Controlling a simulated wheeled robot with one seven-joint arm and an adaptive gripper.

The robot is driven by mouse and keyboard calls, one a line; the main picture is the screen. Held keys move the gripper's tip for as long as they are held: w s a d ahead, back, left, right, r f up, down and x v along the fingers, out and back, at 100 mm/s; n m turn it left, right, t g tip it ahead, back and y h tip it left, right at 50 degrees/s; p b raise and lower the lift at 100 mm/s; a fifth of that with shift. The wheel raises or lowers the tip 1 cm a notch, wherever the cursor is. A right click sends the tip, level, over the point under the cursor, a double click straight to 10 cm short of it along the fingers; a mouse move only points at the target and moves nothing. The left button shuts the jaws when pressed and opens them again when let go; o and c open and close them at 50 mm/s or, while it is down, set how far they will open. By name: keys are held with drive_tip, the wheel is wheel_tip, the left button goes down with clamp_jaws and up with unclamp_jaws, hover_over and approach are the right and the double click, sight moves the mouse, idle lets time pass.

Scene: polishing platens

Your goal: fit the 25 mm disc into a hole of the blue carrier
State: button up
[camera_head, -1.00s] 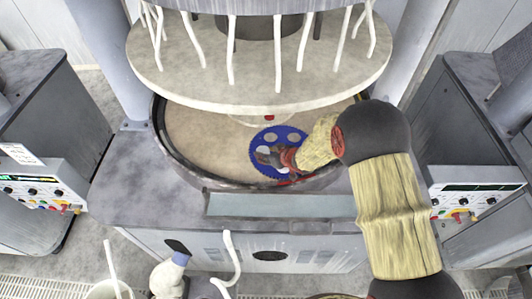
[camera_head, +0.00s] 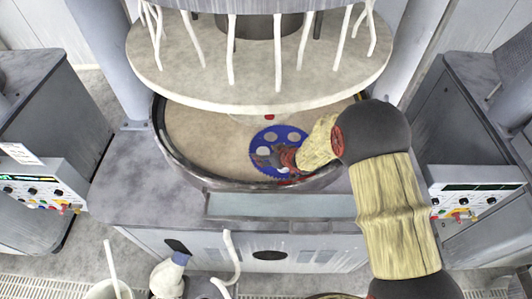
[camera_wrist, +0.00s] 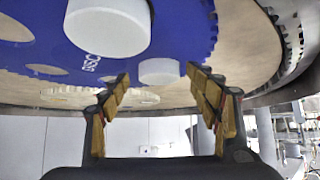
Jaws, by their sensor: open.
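The blue toothed carrier (camera_head: 282,131) lies on the tan lower platen, toward its front right. It fills the top of the wrist view (camera_wrist: 185,32), with round holes and white lettering. A small white disc (camera_wrist: 158,71) shows just beyond my fingertips, by the carrier's edge; I cannot tell whether it sits in a hole. A larger white round piece (camera_wrist: 105,27) stands out from the carrier above it. My gripper (camera_wrist: 158,84) is open, its padded fingers apart with nothing between them. In the head view my gripper (camera_head: 268,158) covers the carrier's lower part.
The tan lower platen (camera_head: 205,135) has a raised dark rim (camera_head: 185,165). The upper platen (camera_head: 180,75) hangs above it with several white tubes, limiting headroom. A pale tray (camera_head: 270,205) lies at the front. Control panels stand at both sides. The platen's left part is clear.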

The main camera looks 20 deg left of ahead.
drive_tip(key=shift+s+d+r, duration=0.2)
drive_tip(key=shift+d+r, duration=0.1)
drive_tip(key=shift+r, duration=0.15)
drive_tip(key=v, duration=1.1)
drive_tip(key=shift+f, duration=0.1)
drive_tip(key=s+d+r+m+t+h+b, duration=0.1)
drive_tip(key=d+r+m+h+b, duration=0.4)
drive_tip(key=d, duration=0.6)
drive_tip(key=s+d+r+m+t+h+b, duration=0.15)
drive_tip(key=d+r+b, duration=0.35)
drive_tip(key=d, duration=0.7)
drive_tip(key=s+d+f+m+g+b, duration=0.1)
drive_tip(key=s+b, duration=0.4)
drive_tip(key=s, duration=0.7)
drive_tip(key=s+d+f+m+g+h+b, duration=0.1)
drive_tip(key=s+d+f+b, duration=0.3)
drive_tip(key=s, duration=0.9)
drive_tip(key=shift+d+m+g+b, duration=0.6)
drive_tip(key=shift+m+b, duration=0.25)
drive_tip(key=shift+b, duration=0.3)
